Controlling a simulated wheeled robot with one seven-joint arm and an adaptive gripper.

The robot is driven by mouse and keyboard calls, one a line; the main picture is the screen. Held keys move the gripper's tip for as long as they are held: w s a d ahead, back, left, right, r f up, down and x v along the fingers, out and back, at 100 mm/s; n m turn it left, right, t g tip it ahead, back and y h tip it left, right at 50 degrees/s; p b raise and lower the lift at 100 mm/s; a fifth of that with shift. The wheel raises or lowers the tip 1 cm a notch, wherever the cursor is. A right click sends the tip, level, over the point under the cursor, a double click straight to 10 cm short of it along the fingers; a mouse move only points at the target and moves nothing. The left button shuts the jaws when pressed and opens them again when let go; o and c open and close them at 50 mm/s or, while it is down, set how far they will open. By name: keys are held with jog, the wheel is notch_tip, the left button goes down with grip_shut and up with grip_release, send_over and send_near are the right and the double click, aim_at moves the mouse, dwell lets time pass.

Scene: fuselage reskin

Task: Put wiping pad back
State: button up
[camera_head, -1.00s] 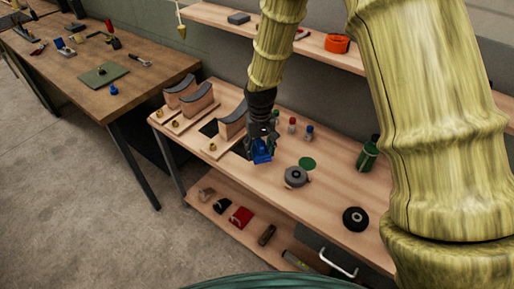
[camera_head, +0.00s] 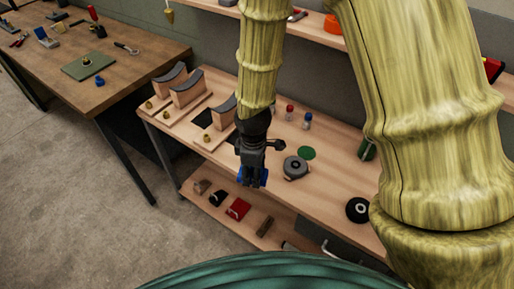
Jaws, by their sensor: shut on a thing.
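My gripper (camera_head: 252,176) points down near the front edge of the light wooden workbench (camera_head: 318,194). It is shut on a blue object, likely the wiping pad (camera_head: 241,178), with blue showing at both sides of the fingers. The fingers hide most of it. Whether it is above the bench top or just in front of its edge, I cannot tell.
Curved saddle blocks (camera_head: 187,88) stand at the bench's left. A grey round tool (camera_head: 296,168), a green disc (camera_head: 306,153), small bottles (camera_head: 289,112) and a black disc (camera_head: 358,209) lie rightward. The lower shelf holds a red item (camera_head: 238,208). Another table (camera_head: 130,75) stands left.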

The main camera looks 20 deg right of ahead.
jog(key=w+d+p, duration=0.1)
jog(key=w, duration=0.3)
jog(key=w+d+f+p, duration=0.1)
jog(key=w+d, duration=0.1)
jog(key=w, duration=0.3)
jog(key=w+d+p, duration=0.1)
jog(key=w+d, duration=0.1)
jog(key=w, duration=0.2)
jog(key=shift+w+d+f+p, duration=0.2)
jog(key=shift+w+f+p, duration=0.05)
jog(key=shift+w+p, duration=0.1)
jog(key=shift+f+p, duration=0.75)
jog(key=shift+f, duration=1)
jog(key=shift+f, duration=0.2)
jog(key=o, duration=1.3)
jog(key=shift+c, duration=0.2)
jog(key=shift+r, duration=0.3)
notch_tip(320, 180, up, 12)
jog(key=b, duration=0.3)
jog(key=shift+f, duration=0.1)
